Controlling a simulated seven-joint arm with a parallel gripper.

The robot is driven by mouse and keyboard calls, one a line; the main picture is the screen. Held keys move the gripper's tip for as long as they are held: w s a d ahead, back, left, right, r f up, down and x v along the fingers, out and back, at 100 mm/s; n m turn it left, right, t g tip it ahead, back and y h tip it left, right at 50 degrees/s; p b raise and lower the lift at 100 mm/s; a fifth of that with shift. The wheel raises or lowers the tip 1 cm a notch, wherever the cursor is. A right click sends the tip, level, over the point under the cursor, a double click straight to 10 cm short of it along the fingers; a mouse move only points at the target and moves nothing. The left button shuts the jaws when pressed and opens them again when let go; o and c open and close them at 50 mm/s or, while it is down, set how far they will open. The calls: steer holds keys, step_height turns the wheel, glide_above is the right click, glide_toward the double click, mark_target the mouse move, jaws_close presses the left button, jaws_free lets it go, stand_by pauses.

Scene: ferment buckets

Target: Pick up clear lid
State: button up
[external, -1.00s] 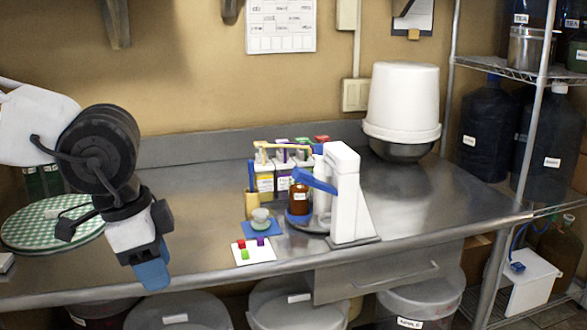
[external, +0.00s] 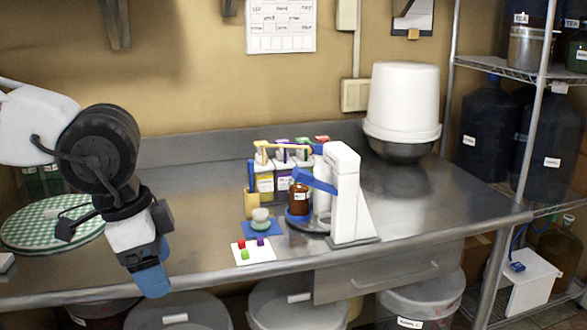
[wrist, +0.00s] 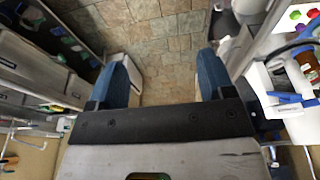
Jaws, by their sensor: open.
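A small pale, translucent rounded piece (external: 260,215) sits on a blue square mat (external: 250,230) on the steel counter; it may be the clear lid, but it is too small to tell. It is left of the white stand. My gripper (external: 155,272) hangs at the counter's front edge, well left of the mat, with its blue fingers pointing down. In the wrist view my gripper (wrist: 165,78) has its two blue fingers apart with nothing between them, over the tiled floor. No clear lid is recognisable in the wrist view.
A white stand (external: 345,195) with a blue arm holds a brown bottle (external: 299,198). A white card (external: 253,250) with coloured blocks lies near the front edge. A checkered round board (external: 40,228) lies left. Lidded buckets (external: 175,315) stand below.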

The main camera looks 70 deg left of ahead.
steer(key=w+a+r+n, duration=0.3)
steer(key=w+a, duration=0.3)
steer(key=w, duration=0.3)
steer(key=n+g, duration=0.2)
steer(key=n, duration=0.9)
glide_above(261, 211)
steer(key=f, duration=1.6)
steer(key=shift+w+d, duration=0.1)
steer(key=shift+d, duration=0.2)
steer(key=shift+a+f+g, duration=0.2)
steer(key=shift+f+g, duration=0.1)
steer(key=shift+f, duration=0.15)
